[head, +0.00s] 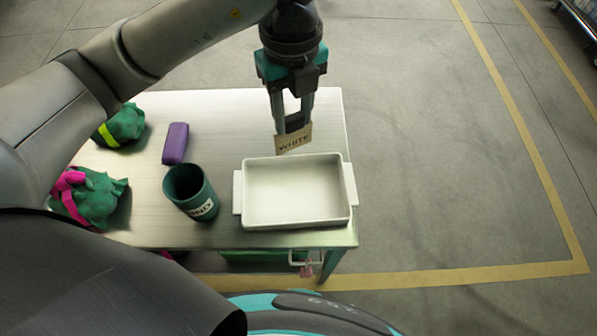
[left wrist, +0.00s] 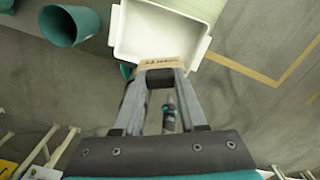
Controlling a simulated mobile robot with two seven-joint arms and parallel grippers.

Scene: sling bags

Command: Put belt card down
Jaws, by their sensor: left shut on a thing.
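The belt card (head: 293,139) is a small tan card with the word WHITE on it. My left gripper (head: 293,122) is shut on it and holds it upright above the back rim of the white tray (head: 240,192). In the left wrist view the card (left wrist: 170,62) shows at the fingertips, with the tray (left wrist: 122,35) beyond it. The tray's visible inside is empty. Whether the card touches the tray rim I cannot tell. My right gripper is not in view.
A dark green cup (head: 190,190) with a label stands left of the tray. A purple case (head: 175,143) lies behind it. Two green bags, one with a yellow-green band (head: 107,134) and one with a pink strap (head: 70,183), lie at the table's left. The metal table (head: 225,118) is bare behind the tray.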

